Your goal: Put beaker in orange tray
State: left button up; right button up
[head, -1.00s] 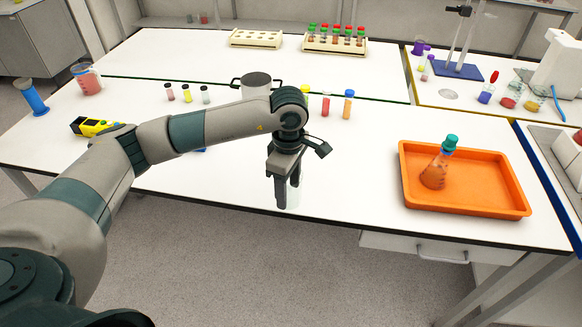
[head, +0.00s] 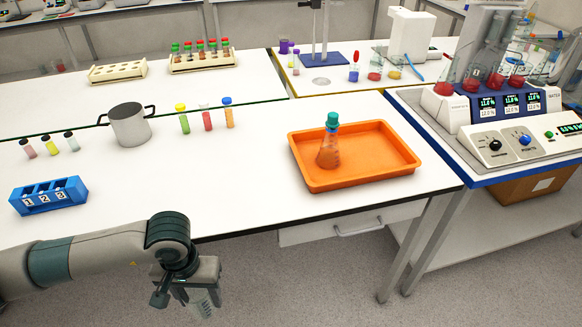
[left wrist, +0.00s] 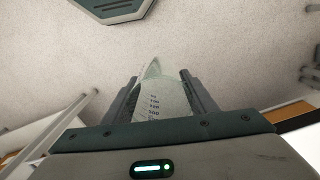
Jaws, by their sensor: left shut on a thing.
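My left gripper (head: 204,299) is shut on a clear beaker (head: 202,304) with printed graduations. It holds the beaker in front of the table's front edge, over the floor. In the left wrist view the beaker (left wrist: 160,97) sits between the two fingers, with its spout visible. The orange tray (head: 378,175) lies on the white table, to the right of and farther back than the gripper. The tray's right part is bare. My right gripper is out of view.
A metal pot (head: 130,128), several capped vials (head: 206,120) and a blue numbered rack (head: 50,197) stand on the table left of the tray. The tabletop between rack and tray is clear. A lab device (head: 510,130) stands on the right bench.

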aim_at(372, 154)
jog(key=i+l+u, duration=0.1)
jog(key=l, duration=0.95)
jog(key=i+l+u, duration=0.15)
jog(key=l, duration=0.9)
jog(key=l+u, duration=0.1)
jog(key=l, duration=1)
